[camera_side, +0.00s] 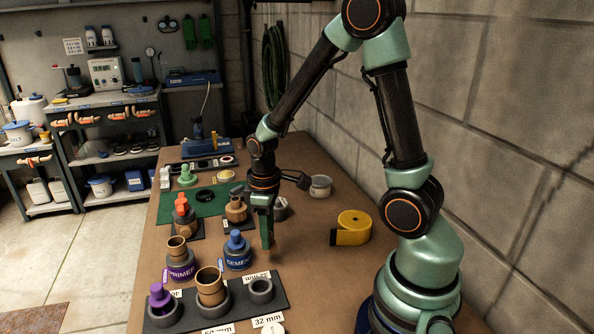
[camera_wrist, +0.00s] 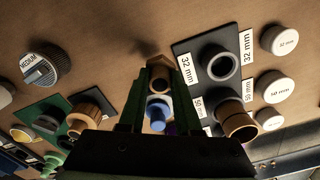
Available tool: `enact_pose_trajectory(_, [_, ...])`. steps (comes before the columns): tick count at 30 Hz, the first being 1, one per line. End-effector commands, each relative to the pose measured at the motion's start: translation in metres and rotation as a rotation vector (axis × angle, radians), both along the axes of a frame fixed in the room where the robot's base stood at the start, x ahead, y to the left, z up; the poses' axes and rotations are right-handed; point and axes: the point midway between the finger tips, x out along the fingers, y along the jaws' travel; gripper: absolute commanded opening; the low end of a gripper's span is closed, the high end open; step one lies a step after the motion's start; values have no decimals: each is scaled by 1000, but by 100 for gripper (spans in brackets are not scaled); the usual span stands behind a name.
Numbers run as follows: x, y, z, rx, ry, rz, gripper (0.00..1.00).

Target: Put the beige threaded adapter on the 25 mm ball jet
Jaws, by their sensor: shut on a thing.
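My gripper (camera_side: 268,238) points down above the brown bench, to the right of the blue-capped cement pot. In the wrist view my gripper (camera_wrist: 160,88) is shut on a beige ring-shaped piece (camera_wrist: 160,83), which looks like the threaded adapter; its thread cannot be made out. In the side view it is mostly hidden by the fingers. A dark board (camera_side: 283,309) at the front carries grey round fittings. The right one (camera_side: 261,288) is open on top, beside a 32 mm label. The middle one holds a beige collar (camera_side: 209,280). I cannot read a 25 mm label.
The cement pot (camera_side: 237,254) and purple-labelled primer pot (camera_side: 181,266) stand behind the board. A purple-topped piece (camera_side: 160,296) is on its left fitting. A yellow roll (camera_side: 353,227) lies right.

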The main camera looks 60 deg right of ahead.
Motion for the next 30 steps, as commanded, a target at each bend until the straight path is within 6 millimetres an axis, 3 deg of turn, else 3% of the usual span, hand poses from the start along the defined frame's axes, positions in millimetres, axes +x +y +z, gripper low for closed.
enact_pose_trajectory(15, [0,0,-47,1,1,0,0])
enact_pose_trajectory(27, [0,0,-50,0,0,0,0])
enact_pose_trajectory(28, [0,0,-50,0,-1,0,36])
enact_pose_trajectory(30, [0,0,-50,-1,-1,0,62])
